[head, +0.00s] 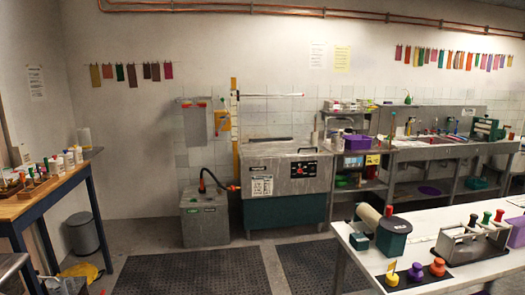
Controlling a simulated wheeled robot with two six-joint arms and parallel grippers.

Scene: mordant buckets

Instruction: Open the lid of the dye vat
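The dye vat appears to be the grey metal tank (285,180) with a dark green base, standing against the back wall in the middle of the head view. Neither of my grippers is in view.
A smaller grey box (204,218) with a black hose stands left of the vat. Dark floor mats (188,273) lie in front. A white table (445,222) with tools fills the lower right; a wooden bench (45,194) stands left. A bin (82,233) stands by the wall.

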